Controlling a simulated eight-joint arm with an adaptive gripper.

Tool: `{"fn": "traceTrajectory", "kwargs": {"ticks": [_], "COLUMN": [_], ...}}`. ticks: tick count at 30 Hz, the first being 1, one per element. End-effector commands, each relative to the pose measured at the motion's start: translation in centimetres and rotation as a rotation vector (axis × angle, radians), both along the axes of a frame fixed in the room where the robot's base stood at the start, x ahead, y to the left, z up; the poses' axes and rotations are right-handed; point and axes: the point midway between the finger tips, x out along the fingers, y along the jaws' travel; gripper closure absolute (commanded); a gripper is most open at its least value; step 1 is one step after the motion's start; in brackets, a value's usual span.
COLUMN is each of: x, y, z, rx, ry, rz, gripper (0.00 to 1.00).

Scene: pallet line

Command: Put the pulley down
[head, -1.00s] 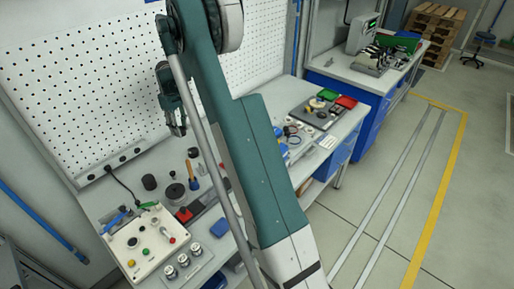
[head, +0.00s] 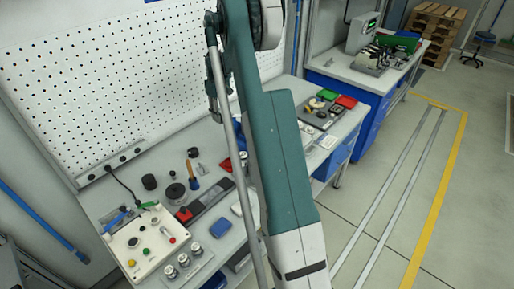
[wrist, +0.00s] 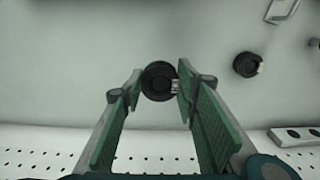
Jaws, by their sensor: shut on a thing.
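The pulley (wrist: 158,80) is a dark round piece with a hub in its middle. In the wrist view it sits between the fingertips of my gripper (wrist: 155,92), which is shut on it. The green finger pads flank it on both sides, and pale bench surface shows behind it. In the head view my gripper (head: 215,105) hangs above the bench in front of the pegboard, partly covered by my own arm. The pulley cannot be made out there.
A control box (head: 140,245) is at the front left. Bare bench lies near the pegboard (head: 100,80). A grey tray (head: 318,112) of parts lies farther right.

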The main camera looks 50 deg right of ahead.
Motion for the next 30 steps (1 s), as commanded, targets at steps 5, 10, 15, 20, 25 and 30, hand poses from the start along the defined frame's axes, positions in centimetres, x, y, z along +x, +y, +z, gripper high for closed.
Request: {"fn": "traceTrajectory", "kwargs": {"ticks": [5,10,15,20,25,30], "x": [0.0,0.0,0.1,0.1,0.1,0.0], "y": [0.0,0.1,0.0,0.1,0.1,0.1], "z": [0.0,-0.3,-2.0,-4.2,-5.9,-6.3], "rx": [0.000,0.000,0.000,0.000,0.000,0.000], "ry": [0.000,0.000,0.000,0.000,0.000,0.000], "rz": [0.001,0.001,0.001,0.001,0.001,0.001], "gripper": [0.83,0.83,0.83,0.83,0.83,0.83]}}
